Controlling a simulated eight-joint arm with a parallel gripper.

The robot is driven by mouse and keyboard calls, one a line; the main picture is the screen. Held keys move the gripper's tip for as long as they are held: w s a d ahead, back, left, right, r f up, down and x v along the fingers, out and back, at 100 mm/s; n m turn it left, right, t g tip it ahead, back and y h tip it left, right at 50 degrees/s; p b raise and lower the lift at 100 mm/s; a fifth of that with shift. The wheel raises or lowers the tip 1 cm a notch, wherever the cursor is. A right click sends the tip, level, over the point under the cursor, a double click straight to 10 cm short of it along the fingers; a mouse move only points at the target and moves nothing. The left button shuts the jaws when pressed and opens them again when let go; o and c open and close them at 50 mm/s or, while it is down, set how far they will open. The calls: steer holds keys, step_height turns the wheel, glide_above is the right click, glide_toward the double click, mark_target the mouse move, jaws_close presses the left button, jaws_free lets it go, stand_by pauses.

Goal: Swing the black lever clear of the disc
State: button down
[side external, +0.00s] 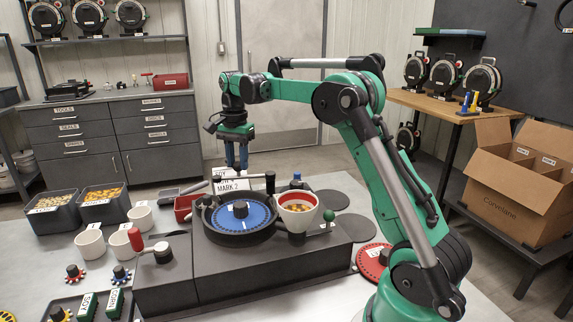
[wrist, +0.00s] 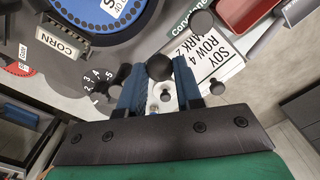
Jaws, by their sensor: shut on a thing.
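The blue disc (side external: 259,215) lies in a round black housing on the dark machine block, and its edge shows at the top left of the wrist view (wrist: 75,22). My gripper (side external: 236,164) points down behind the machine, at the back of the disc. In the wrist view its blue fingers (wrist: 160,80) are shut on a round black knob (wrist: 159,66), which looks like the end of the black lever. The lever's arm is mostly hidden, so I cannot tell its angle to the disc.
A white card (side external: 234,184) reading "MARK 2" stands by my fingers. A cup with orange seeds (side external: 297,207) sits right of the disc. Seed bins (side external: 105,203) and white cups (side external: 90,244) stand left.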

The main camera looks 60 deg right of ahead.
mark_target(236, 164)
steer(key=shift+d, duration=0.1)
steer(key=c, duration=0.6)
jaws_free()
steer(key=shift+r, duration=0.15)
steer(key=shift+r, duration=2.7)
steer(key=shift+a+r+n, duration=0.15)
steer(key=shift+a+n, duration=0.15)
steer(key=shift+a, duration=0.1)
steer(key=s+a+f+n+t, duration=0.2)
steer(key=s+a+n, duration=0.2)
steer(key=a+n, duration=0.1)
steer(key=s+a+f+n+t, duration=0.2)
steer(key=s+a+n, duration=0.2)
steer(key=a+n, duration=0.2)
steer(key=s+a+f+n+t, duration=0.3)
steer(key=s+a+n, duration=0.2)
steer(key=a, duration=0.1)
steer(key=shift+s+a+n, duration=0.1)
steer(key=shift+a+n, duration=0.2)
